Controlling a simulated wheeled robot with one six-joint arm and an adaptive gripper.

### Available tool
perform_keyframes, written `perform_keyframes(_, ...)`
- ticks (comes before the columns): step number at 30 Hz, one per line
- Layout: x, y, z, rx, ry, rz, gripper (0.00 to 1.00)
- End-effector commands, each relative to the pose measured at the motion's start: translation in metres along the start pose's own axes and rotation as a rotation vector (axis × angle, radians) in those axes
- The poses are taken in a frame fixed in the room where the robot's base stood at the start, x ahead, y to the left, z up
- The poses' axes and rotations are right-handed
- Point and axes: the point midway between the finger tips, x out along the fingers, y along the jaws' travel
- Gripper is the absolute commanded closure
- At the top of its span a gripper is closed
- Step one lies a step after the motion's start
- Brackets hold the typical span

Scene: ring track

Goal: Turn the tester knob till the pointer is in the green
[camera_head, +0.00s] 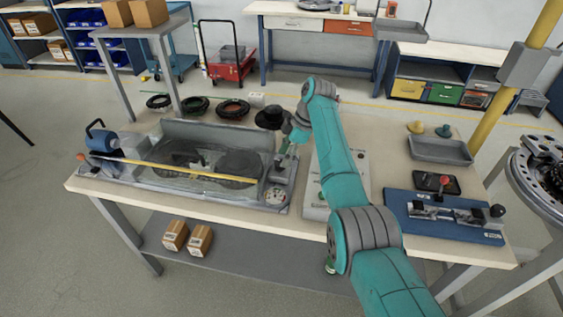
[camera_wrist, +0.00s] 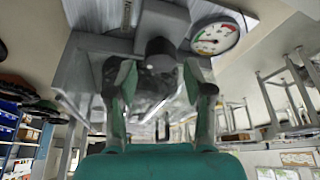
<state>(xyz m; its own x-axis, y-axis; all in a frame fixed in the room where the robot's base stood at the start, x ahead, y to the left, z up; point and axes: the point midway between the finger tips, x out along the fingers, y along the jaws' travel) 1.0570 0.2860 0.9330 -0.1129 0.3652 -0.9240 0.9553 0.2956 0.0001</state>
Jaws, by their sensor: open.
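The tester (camera_head: 165,185) is a long grey bench unit with a clear-covered bay, on the left of the table. The dial has a dark pointer and small coloured bands; I cannot tell surely which band the pointer is on. The dark grey knob (camera_wrist: 160,52) is beside the dial in the wrist view. My gripper (camera_wrist: 158,76) is open, with one finger on each side of the knob; contact is not clear. In the head view, my arm's end (camera_head: 287,150) is over the tester's right end.
Several dark rings (camera_head: 195,105) lie along the table's back edge.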

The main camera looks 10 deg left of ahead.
Motion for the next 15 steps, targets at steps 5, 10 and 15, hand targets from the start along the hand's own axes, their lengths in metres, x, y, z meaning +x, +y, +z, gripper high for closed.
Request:
perform_keyframes(5,-0.038,0.001,0.001,0.0,0.0,0.003,0.48)
perform_keyframes(10,-0.065,0.001,0.0,0.0,0.0,0.002,0.48)
perform_keyframes(15,-0.079,0.0,0.001,0.001,0.0,0.002,0.48)
